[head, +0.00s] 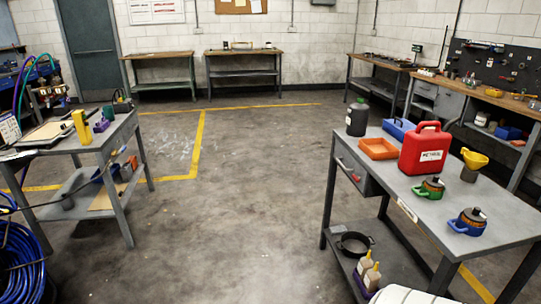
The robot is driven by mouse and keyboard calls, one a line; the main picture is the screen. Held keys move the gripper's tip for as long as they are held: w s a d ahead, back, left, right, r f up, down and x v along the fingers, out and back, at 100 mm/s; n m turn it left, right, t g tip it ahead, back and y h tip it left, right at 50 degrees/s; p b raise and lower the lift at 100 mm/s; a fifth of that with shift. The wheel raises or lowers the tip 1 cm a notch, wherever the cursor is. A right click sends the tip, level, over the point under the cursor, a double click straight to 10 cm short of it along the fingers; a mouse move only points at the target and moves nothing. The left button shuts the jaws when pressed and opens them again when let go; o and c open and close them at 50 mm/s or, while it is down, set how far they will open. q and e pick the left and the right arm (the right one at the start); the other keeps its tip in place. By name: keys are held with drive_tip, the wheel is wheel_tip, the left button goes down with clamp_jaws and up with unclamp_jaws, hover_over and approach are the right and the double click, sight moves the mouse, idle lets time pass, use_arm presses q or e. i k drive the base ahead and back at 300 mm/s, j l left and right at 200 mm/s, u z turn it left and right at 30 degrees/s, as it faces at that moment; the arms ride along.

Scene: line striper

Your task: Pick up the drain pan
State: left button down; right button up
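A round black pan (355,243), which looks like the drain pan, sits on the lower shelf of the grey workbench (420,212) at the right. It is near the shelf's left end, below the drawer. A shallow orange tray (378,148) lies on the same bench's top. Neither of my grippers is in view.
On that bench top stand a red fuel can (425,150), a dark bottle (357,118) and several small containers. Two bottles (368,273) stand near the pan on the shelf. A cluttered bench (92,140) is at the left. The floor between is clear.

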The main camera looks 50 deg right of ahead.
sight(354, 245)
drive_tip(key=z, duration=2.35)
drive_tip(key=i+l+z, duration=0.3)
drive_tip(key=l+z, duration=0.15)
drive_tip(key=l, duration=0.15)
drive_tip(key=i+l+z, duration=1.15)
drive_tip(key=i, duration=0.45)
drive_tip(key=i+l+z, duration=0.1)
drive_tip(key=i+z, duration=0.25)
drive_tip(key=i, duration=0.4)
drive_tip(key=i+j+u, duration=0.1)
drive_tip(key=i+u, duration=0.8)
drive_tip(key=i+l+u, duration=0.35)
drive_tip(key=i+u, duration=0.15)
drive_tip(key=i+j+u, duration=0.2)
drive_tip(key=i+u, duration=0.25)
drive_tip(key=i+j+u, duration=0.1)
drive_tip(key=i+u, duration=0.15)
drive_tip(key=u, duration=0.15)
drive_tip(key=i+u, duration=0.45)
drive_tip(key=i+l+u, duration=0.25)
drive_tip(key=u, duration=0.15)
drive_tip(key=i, duration=0.05)
